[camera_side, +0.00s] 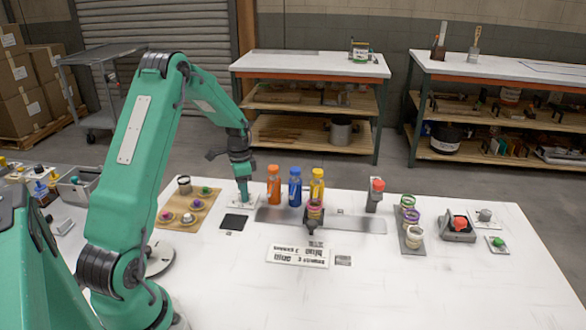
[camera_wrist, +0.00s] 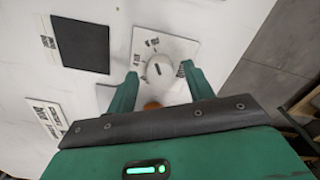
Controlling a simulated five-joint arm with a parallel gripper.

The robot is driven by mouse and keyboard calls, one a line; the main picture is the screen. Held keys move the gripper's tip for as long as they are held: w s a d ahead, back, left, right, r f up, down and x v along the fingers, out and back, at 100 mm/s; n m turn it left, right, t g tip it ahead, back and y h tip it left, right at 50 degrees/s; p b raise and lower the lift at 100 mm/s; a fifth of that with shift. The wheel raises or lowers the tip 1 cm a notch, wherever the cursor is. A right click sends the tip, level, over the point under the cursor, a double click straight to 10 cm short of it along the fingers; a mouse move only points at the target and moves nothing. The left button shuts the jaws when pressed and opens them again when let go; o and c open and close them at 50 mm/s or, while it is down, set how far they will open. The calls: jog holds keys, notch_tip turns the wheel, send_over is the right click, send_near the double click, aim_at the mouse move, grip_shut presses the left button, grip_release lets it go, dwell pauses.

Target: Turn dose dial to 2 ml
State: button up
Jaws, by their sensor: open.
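The dose dial (camera_wrist: 158,75) is a pale round knob with a short dark pointer mark, on a white square plate (camera_wrist: 182,45) with small dark markings around it. The markings are too small to read. My gripper (camera_wrist: 160,70) is open, with one green finger on each side of the dial in the wrist view. I cannot tell whether the fingers touch it. In the side view my gripper (camera_side: 243,196) points down over the dial plate and hides most of the dial.
A black square pad (camera_side: 235,222) lies in front of the dial; it also shows in the wrist view (camera_wrist: 80,43). Orange (camera_side: 273,185), blue (camera_side: 295,187) and yellow (camera_side: 317,187) bottles stand close to the right.

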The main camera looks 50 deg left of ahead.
jog(key=shift+f, duration=0.35)
jog(key=c, duration=1)
